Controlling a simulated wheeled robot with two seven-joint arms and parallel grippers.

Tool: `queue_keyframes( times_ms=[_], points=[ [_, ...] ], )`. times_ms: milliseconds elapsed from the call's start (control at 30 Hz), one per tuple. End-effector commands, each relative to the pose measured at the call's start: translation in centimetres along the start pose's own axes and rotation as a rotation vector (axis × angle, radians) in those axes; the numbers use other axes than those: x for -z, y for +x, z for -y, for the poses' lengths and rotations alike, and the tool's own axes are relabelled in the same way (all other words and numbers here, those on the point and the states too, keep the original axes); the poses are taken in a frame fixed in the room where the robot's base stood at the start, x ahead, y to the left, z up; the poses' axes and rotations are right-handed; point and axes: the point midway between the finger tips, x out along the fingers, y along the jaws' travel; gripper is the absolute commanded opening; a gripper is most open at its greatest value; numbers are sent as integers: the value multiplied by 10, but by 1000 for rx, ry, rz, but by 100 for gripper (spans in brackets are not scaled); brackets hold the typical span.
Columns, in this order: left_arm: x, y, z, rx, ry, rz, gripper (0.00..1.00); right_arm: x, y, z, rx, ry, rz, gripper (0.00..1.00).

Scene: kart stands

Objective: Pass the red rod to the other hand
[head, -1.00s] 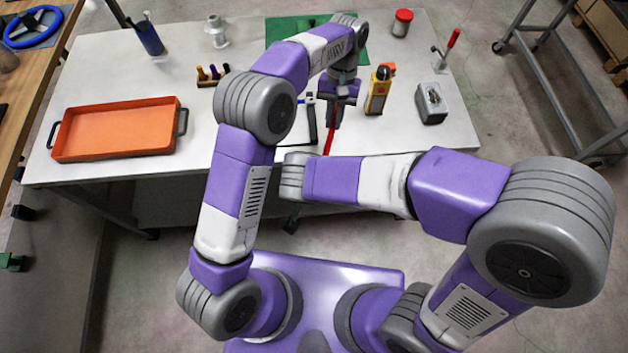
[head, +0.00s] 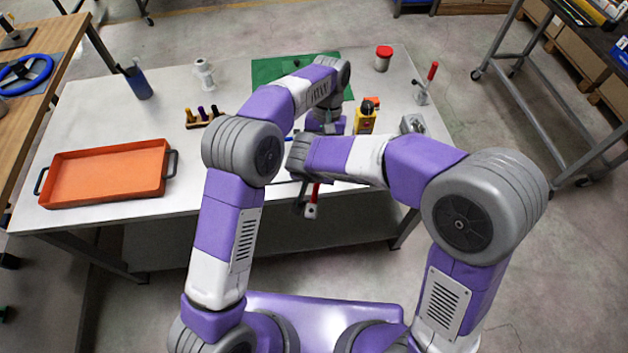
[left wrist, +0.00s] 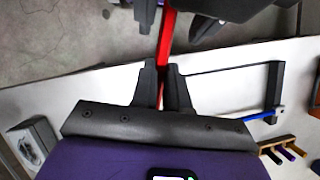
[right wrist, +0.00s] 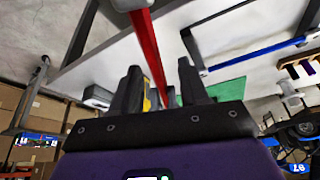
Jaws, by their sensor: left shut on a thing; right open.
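The red rod (head: 315,190) is held out over the table's front edge, with a pale block at its near end in the head view. My left gripper (left wrist: 163,75) is shut on the rod; in the head view it is mostly hidden behind my right arm. My right gripper (head: 305,192) is at the rod's near part, its fingers open. In the left wrist view its dark fingers show on either side of the rod (left wrist: 168,38). In the right wrist view the rod (right wrist: 148,50) runs between the open fingers (right wrist: 160,80); I cannot tell whether they touch it.
An orange tray (head: 52,188) lies on the left of the white table (head: 100,110). A green mat (head: 262,72), a yellow tool (head: 365,122), a red-lidded jar (head: 383,62) and a red-handled clamp (head: 428,80) stand behind the arms. A metal cart (head: 497,50) is at right.

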Motion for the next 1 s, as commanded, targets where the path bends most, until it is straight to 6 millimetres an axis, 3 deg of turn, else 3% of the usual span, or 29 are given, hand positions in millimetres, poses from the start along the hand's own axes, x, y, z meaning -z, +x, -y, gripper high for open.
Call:
queue_keyframes(
  times_ms=[267, 567, 700, 733, 900, 1000],
  points=[
    [0, 0, 0, 0, 0, 0, 0, 0, 2, 0, 1, 0, -1, 44],
    [0, 0, 0, -1, 0, 0, 0, 0, 2, 0, 2, 0, -1, 2],
    [0, 0, -1, -2, 1, -1, 0, 0, 1, 1, 4, -1, -1, 0],
    [0, -1, -1, -3, 1, -1, 16, 0, 1, 2, 5, -1, -2, 0],
    [0, 0, -1, -2, 2, -1, 42, 0, 1, 2, 5, -1, -2, 0],
    [0, 0, -1, -1, 1, -1, 44, 0, 1, 1, 4, -1, -2, 0]
  ],
)
